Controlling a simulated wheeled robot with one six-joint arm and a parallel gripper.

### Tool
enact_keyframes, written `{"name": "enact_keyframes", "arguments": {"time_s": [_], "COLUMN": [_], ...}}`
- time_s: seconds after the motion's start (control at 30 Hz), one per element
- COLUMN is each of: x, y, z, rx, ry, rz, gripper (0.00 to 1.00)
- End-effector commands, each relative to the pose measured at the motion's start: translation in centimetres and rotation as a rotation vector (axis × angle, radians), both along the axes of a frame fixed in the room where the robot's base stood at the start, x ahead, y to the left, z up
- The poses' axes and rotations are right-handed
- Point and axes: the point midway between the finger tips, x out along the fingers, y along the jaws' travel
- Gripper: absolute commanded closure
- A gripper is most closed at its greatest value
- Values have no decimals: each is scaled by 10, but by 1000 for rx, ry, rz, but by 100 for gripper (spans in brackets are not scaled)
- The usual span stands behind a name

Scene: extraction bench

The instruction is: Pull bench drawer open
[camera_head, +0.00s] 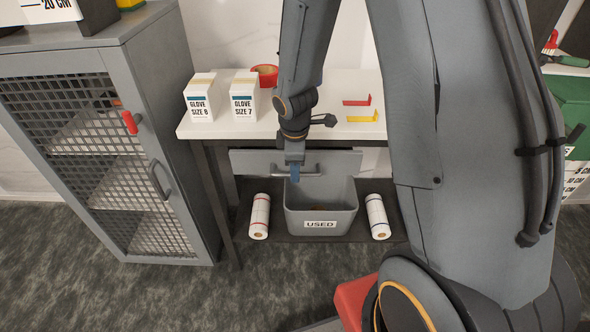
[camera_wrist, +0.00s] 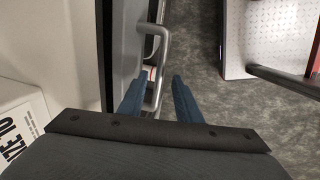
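The bench drawer (camera_head: 258,162) is a grey panel under the white bench top (camera_head: 225,122). Its front shows no open interior, so it looks shut or nearly so. A grey bar handle (camera_head: 312,170) is on its front; it also shows in the wrist view (camera_wrist: 163,50). My gripper (camera_head: 294,174) points down at the handle, with blue fingers. In the wrist view, my gripper (camera_wrist: 157,90) has its fingers apart, one on each side of the bar. A gap shows between bar and fingers, so it is open around the handle, not clamped.
A grey bin (camera_head: 300,222) labelled USED stands below the drawer, between two white rolls (camera_head: 260,215) (camera_head: 377,215). A mesh-door cabinet (camera_head: 190,190) stands left. Glove boxes (camera_head: 200,95) (camera_head: 244,95), red tape (camera_head: 266,74) and red and yellow pieces (camera_head: 356,101) (camera_head: 363,117) are on the bench.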

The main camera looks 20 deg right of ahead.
Motion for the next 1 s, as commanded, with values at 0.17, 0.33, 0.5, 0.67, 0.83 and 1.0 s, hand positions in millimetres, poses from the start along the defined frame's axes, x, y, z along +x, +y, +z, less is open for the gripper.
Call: {"name": "enact_keyframes", "arguments": {"time_s": [0.17,0.33,0.5,0.67,0.83,1.0], "x": [2,2,2,2,2,2], "y": [0,0,-1,0,0,2], "z": [-9,-9,-9,-9,-9,-9], "rx": [1,1,1,1,1,1], "ry": [-1,-1,-1,-1,0,0], "rz": [0,-1,-1,-1,-1,0], "gripper": [69,69,84,100,100,100]}}
